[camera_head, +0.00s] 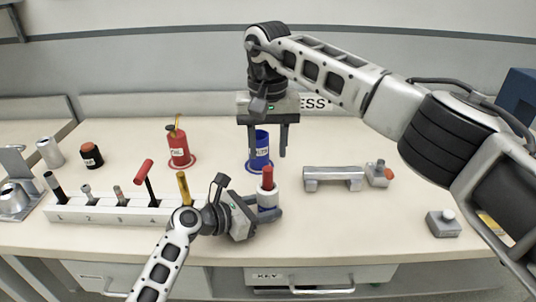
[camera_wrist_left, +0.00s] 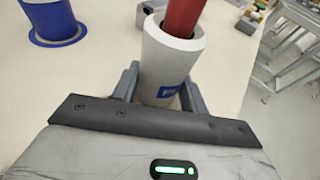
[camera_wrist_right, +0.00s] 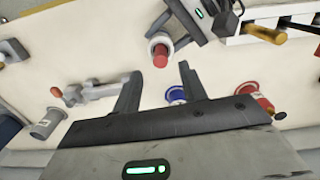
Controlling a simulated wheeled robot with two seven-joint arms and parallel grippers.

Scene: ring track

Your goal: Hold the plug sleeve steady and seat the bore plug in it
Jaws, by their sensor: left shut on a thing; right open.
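The plug sleeve (camera_head: 267,197) is a pale grey cylinder with a blue label, clear in the left wrist view (camera_wrist_left: 168,62). My left gripper (camera_head: 268,212) is shut around it and holds it near the table's front. The red bore plug (camera_head: 267,178) stands in the sleeve's mouth with its upper part sticking out; how deep it sits is hidden. It also shows in the left wrist view (camera_wrist_left: 184,15). My right gripper (camera_head: 268,163) is open and empty, pointing down above and behind the plug. In the right wrist view the plug (camera_wrist_right: 160,55) lies just beyond the gap between the fingers.
A blue cylinder (camera_head: 262,142) stands on a blue disc behind the sleeve. A red can (camera_head: 178,145) stands further left. A numbered white rack (camera_head: 110,211) with several tools is at the left. A grey handle-like block (camera_head: 333,177) and a small fitting (camera_head: 379,174) lie to the right.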

